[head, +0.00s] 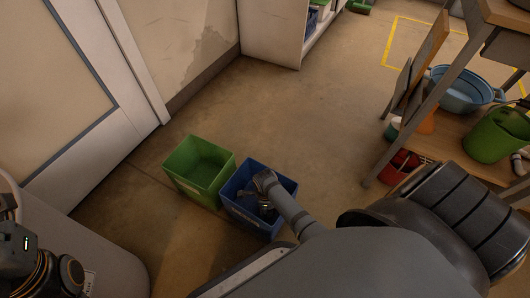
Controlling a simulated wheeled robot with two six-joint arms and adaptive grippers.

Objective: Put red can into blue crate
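The blue crate (248,222) stands on the floor near the middle, right beside a green crate. My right arm reaches over it from the lower right. The dark end of that arm, with my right gripper (266,211), is over or inside the blue crate. The fingers are too small and hidden to tell whether they are open or hold anything. I see no red can; the arm hides part of the crate's inside. Part of my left arm shows at the lower left, but its gripper is not in view.
The green crate (200,171) looks empty. A wooden shelf unit at right holds a light blue basin (462,93) and a green bucket (497,136); a red container (400,168) sits beneath. A white door is at left. The floor beyond the crates is clear.

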